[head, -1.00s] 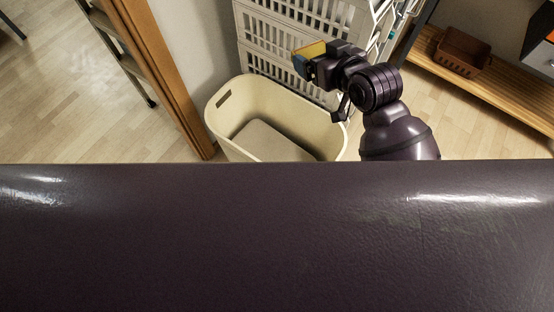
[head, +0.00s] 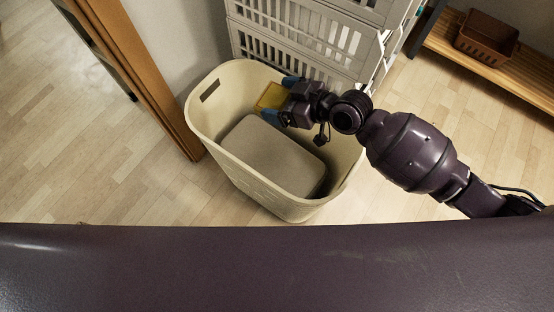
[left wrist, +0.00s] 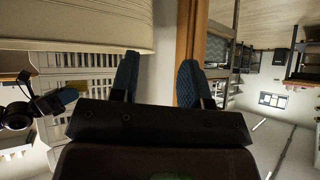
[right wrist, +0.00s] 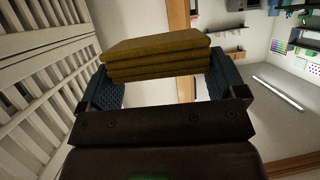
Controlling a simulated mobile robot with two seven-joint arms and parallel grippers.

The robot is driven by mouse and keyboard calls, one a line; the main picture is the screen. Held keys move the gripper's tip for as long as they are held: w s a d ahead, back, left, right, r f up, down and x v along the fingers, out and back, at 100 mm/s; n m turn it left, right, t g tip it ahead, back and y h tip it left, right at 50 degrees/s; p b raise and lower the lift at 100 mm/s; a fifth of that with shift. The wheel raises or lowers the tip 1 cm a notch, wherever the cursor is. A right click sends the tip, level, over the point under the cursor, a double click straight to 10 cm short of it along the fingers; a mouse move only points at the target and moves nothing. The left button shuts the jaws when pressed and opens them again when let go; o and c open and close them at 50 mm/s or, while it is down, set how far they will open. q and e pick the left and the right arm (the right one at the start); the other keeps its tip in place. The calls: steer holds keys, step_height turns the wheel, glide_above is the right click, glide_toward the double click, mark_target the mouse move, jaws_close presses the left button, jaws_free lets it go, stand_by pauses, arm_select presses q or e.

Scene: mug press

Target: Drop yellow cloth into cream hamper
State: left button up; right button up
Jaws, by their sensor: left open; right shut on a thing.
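The cream hamper (head: 255,188) stands on the floor in the middle of the head view, its mouth open upward. My right gripper (head: 279,101) is shut on the folded yellow cloth (head: 268,97) and appears over the hamper's mouth, toward its back side. How high it is above the rim is hard to tell. In the right wrist view the cloth (right wrist: 155,56) is a stack of folded layers between the blue finger pads. My left gripper (left wrist: 160,82) is open and empty in the left wrist view and is out of the head view. The hamper's cream side (left wrist: 75,27) shows above it there.
White slatted crates (head: 300,35) stand right behind the hamper. A wooden door frame (head: 140,75) is close on its left. A wooden bench (head: 500,75) with a brown basket (head: 486,36) is at the upper right. The floor at the left is clear.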

arm_select(q)
steer(key=w+m+b, duration=0.1)
steer(key=b, duration=0.2)
steer(key=shift+d+f, duration=0.3)
steer(key=shift+d, duration=0.05)
arm_select(e)
step_height(320, 180, down, 6)
steer(key=shift+r, duration=0.1)
arm_select(q)
steer(key=shift+r, duration=0.1)
arm_select(e)
steer(key=o, duration=0.7)
arm_select(q)
steer(key=shift+s+a+p, duration=0.15)
steer(key=shift+s+p, duration=0.15)
steer(key=shift+p, duration=0.35)
arm_select(e)
steer(key=v, duration=1.1)
steer(key=shift+s+a, duration=0.1)
